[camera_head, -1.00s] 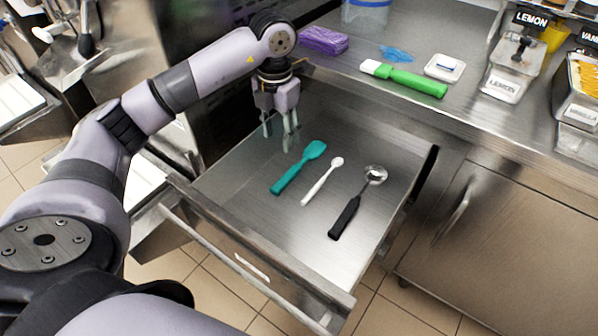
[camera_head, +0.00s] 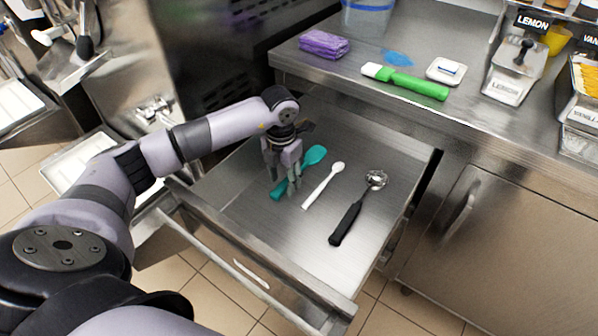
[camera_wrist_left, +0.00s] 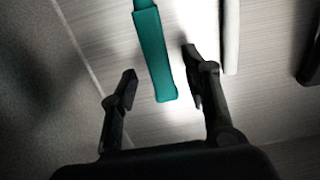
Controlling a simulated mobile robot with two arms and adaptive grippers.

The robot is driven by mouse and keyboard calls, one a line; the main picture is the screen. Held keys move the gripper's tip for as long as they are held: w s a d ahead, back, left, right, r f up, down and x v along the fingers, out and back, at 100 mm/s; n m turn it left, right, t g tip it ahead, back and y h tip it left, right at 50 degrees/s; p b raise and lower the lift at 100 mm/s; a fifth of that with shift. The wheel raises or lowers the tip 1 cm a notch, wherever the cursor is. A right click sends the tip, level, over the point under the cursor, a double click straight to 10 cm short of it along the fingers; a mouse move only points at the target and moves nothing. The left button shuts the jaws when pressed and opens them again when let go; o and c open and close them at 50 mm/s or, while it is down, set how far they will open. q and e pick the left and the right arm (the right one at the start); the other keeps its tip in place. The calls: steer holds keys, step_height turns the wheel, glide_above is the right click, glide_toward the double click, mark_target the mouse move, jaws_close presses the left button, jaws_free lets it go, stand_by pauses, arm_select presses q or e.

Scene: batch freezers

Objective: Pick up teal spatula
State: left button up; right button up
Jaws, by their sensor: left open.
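The teal spatula (camera_head: 315,155) lies in the open metal drawer, leftmost of three utensils. My left gripper (camera_head: 284,190) is over its handle in the head view and hides the middle of it. In the left wrist view the teal handle (camera_wrist_left: 154,58) points down between the two open fingers (camera_wrist_left: 160,92), with its end close to fingertip level. The fingers are apart from the handle on both sides, and it is not gripped. My right gripper is not in view.
A white spoon (camera_head: 323,186) lies just right of the spatula, then a black-handled scoop (camera_head: 347,222). The drawer's front wall (camera_head: 262,262) and sides enclose them. The counter above holds a green brush (camera_head: 415,86), purple cloth (camera_head: 324,44) and white dish (camera_head: 446,71).

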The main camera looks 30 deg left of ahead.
arm_select(q)
steer(key=shift+f, duration=0.8)
jaws_close()
